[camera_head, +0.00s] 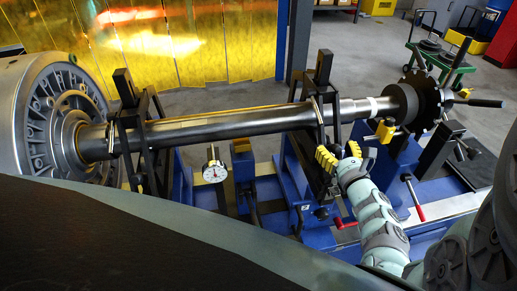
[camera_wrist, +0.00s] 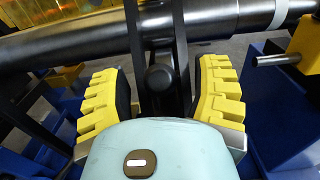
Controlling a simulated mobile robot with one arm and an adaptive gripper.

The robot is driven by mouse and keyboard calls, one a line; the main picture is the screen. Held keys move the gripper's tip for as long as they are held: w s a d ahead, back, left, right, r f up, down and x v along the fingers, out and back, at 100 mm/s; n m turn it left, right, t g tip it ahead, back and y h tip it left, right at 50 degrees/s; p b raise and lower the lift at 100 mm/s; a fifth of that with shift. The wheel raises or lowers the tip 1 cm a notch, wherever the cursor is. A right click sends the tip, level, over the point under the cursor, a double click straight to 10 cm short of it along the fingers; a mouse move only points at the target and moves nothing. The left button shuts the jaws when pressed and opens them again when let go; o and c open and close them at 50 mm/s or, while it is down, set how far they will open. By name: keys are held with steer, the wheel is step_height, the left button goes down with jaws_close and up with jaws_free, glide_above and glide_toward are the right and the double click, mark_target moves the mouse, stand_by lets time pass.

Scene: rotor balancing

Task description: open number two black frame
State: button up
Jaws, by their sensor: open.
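Two black frames stand around the long steel shaft (camera_head: 230,125), a left black frame (camera_head: 144,150) near the big grey motor and a right black frame (camera_head: 311,148). No number is readable on either. My gripper (camera_head: 340,155) is at the right black frame, below the shaft. In the wrist view its yellow ridged fingers (camera_wrist: 160,85) are open, one on each side of a round black knob (camera_wrist: 159,77) on the frame's dark upright bar (camera_wrist: 163,25). Gaps show between the knob and both fingers, so it is not gripped. The frame's lower part is hidden behind my gripper.
The grey motor (camera_head: 45,105) fills the left side. A dial gauge (camera_head: 214,172) stands below the shaft. Blue supports (camera_head: 295,170) and a red-tipped lever (camera_head: 413,197) are close to my arm. A toothed disc (camera_head: 430,98) sits at the shaft's right end.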

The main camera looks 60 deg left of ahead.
jaws_close()
stand_by(0.3)
steer(key=shift+r, duration=0.15)
